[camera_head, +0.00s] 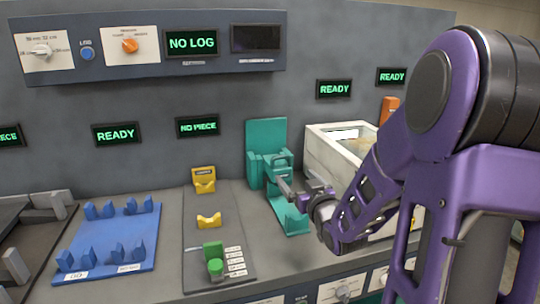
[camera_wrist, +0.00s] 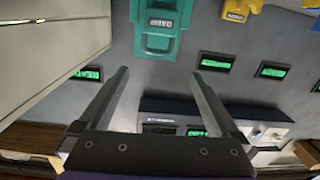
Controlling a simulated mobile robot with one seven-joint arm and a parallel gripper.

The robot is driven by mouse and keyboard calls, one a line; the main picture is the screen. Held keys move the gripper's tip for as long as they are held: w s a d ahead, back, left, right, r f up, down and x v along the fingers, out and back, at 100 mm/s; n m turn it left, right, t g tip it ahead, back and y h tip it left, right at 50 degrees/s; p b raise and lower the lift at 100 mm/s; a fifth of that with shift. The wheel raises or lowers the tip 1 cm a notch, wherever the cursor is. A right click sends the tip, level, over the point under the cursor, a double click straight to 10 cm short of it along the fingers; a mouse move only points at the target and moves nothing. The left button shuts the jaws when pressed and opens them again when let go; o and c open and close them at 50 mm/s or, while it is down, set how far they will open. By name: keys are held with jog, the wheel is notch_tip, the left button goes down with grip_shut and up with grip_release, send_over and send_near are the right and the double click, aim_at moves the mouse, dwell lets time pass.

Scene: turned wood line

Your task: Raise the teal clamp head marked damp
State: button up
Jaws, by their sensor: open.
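The teal clamp stand (camera_head: 266,136) rises at the back of the bench in the head view, with a teal base (camera_head: 292,219) running forward. Its teal clamp head (camera_head: 274,171) sits partly behind my gripper. In the wrist view the clamp head (camera_wrist: 163,14) is at the top, with a small label whose text I cannot read and a loop-like handle at its near end. My gripper (camera_head: 286,187) is at the front of the clamp head. In the wrist view my gripper (camera_wrist: 162,72) is open, its fingers wide apart and empty, the handle just beyond the fingertips.
A whitish bin (camera_head: 322,150) stands close right of the clamp. Yellow V-supports (camera_head: 208,221) and a green knob (camera_head: 215,267) are on the dark plate to the left. A blue rack (camera_head: 110,240) is farther left. A control panel (camera_head: 150,45) overhangs the back wall.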

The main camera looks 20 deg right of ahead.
aim_at(281, 156)
jog(key=shift+s+d+f+m, duration=0.15)
jog(key=shift+s+d+m, duration=0.05)
jog(key=shift+d+m, duration=0.1)
jog(key=shift+w+a, duration=0.1)
jog(key=shift+h, duration=0.4)
jog(key=w+b, duration=0.1)
jog(key=w, duration=1.6)
grip_shut()
